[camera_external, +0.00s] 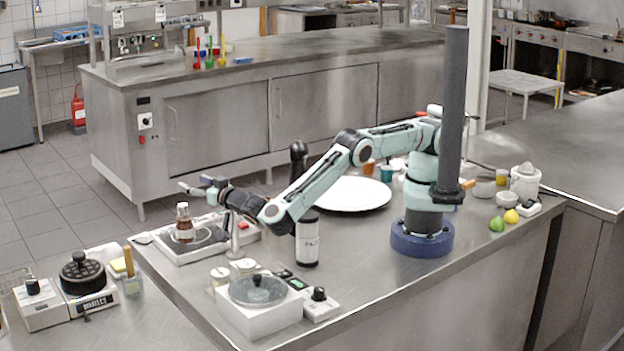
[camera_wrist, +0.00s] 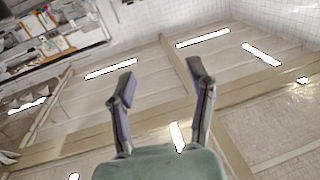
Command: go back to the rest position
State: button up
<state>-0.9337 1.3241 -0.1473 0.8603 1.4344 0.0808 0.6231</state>
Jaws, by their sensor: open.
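My gripper (camera_external: 200,187) is open and empty at the left end of my outstretched arm. It is held above the metal counter (camera_external: 390,285), over the back left part. A brown bottle (camera_external: 184,224) stands just below and left of it on a white-edged tray (camera_external: 180,254). In the wrist view, the two fingers of my gripper (camera_wrist: 158,80) are spread apart with nothing between them. That view looks up at the ceiling, so the counter is hidden there.
A large white plate (camera_external: 345,194) lies behind my forearm. A black and white cylinder (camera_external: 307,240) stands near the forearm. A scale with a dark round lid (camera_external: 258,300) sits at the front. A lime (camera_external: 496,224) and a lemon (camera_external: 511,216) lie right of my base. The right front counter is clear.

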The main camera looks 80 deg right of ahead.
jog(key=w+d+r+m+g+h, duration=0.1)
jog(key=d+r+m+g+h, duration=0.15)
jog(key=d+r, duration=0.65)
jog(key=w+d+r+m+g+h, duration=0.15)
jog(key=d+r+m, duration=0.25)
jog(key=d+r, duration=0.5)
jog(key=s+d+r+g+y, duration=0.1)
jog(key=s+d+r+y, duration=0.1)
jog(key=s+d+r, duration=0.45)
jog(key=s+d+r+y, duration=0.1)
jog(key=s+d+y, duration=0.2)
jog(key=d, duration=0.7)
jog(key=s+a+f+n+g+y, duration=0.3)
jog(key=s+f, duration=0.4)
jog(key=s, duration=0.3)
jog(key=s+a+f+n+g+y, duration=0.3)
jog(key=s+a+f+n, duration=0.2)
jog(key=s, duration=0.6)
jog(key=s+a+f+n+g+y, duration=0.4)
jog(key=s+a+f+n, duration=0.1)
jog(key=s+f, duration=0.5)
jog(key=shift+s+n, duration=0.4)
jog(key=shift+n, duration=0.45)
